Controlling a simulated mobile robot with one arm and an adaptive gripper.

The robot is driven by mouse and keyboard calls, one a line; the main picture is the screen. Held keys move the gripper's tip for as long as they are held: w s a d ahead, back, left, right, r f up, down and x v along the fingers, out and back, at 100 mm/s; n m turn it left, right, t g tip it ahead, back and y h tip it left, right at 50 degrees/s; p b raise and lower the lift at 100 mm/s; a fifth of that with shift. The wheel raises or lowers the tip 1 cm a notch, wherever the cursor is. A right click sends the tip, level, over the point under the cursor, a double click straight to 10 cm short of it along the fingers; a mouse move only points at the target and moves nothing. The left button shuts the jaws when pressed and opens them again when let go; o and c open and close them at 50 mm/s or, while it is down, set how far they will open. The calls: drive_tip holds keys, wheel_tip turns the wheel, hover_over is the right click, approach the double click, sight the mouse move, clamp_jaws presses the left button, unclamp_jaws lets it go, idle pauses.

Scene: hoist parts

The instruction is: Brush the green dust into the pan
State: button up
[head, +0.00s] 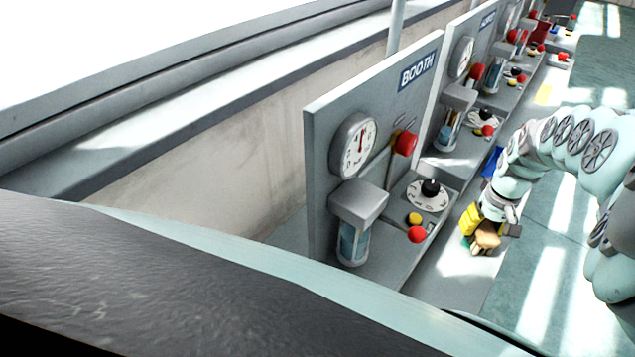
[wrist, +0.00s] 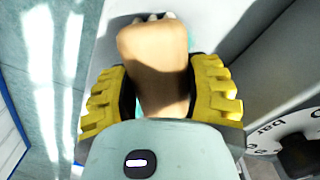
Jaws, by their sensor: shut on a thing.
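My gripper (head: 490,229), with ribbed yellow pads, is shut on a tan wooden brush (head: 487,240) low over the pale bench ledge. In the wrist view the brush (wrist: 152,55) sits between the two pads of my gripper (wrist: 160,92), with pale bristle tips at its far end. A little green (wrist: 192,38) shows beside the brush, and a green spot shows by it in the head view (head: 465,243); this looks like the green dust, mostly hidden by brush and gripper. A blue object (head: 492,161) lies on the ledge behind my gripper; I cannot tell whether it is the pan.
A grey booth panel (head: 320,150) stands to the left with a gauge (head: 355,144), a red knob (head: 417,234) and a black dial (head: 430,188). More booths run along the wall behind. The floor (head: 540,290) right of the ledge is clear.

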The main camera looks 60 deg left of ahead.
drive_tip(key=shift+w+b, duration=0.3)
drive_tip(key=shift+w, duration=0.1)
drive_tip(key=b, duration=0.1)
drive_tip(key=w+b, duration=0.1)
drive_tip(key=b, duration=0.1)
drive_tip(key=shift+w+a+f, duration=0.3)
drive_tip(key=shift+w, duration=0.05)
drive_tip(key=w+b, duration=0.1)
drive_tip(key=b, duration=0.1)
drive_tip(key=shift+a+b, duration=0.15)
drive_tip(key=shift+b, duration=0.15)
drive_tip(key=shift+w+a+r, duration=0.1)
drive_tip(key=shift+w+r, duration=0.05)
drive_tip(key=shift+w, duration=0.05)
drive_tip(key=shift+w+b, duration=0.2)
drive_tip(key=shift+b, duration=0.75)
drive_tip(key=b, duration=0.1)
drive_tip(key=w+b, duration=0.1)
drive_tip(key=b, duration=0.1)
drive_tip(key=shift+a, duration=0.25)
drive_tip(key=shift+w+b, duration=0.25)
drive_tip(key=shift+b, duration=0.75)
drive_tip(key=b, duration=0.2)
drive_tip(key=w+b, duration=0.1)
drive_tip(key=b, duration=0.1)
drive_tip(key=shift+a, duration=0.2)
drive_tip(key=shift+r+b, duration=0.1)
drive_tip(key=shift+b, duration=0.5)
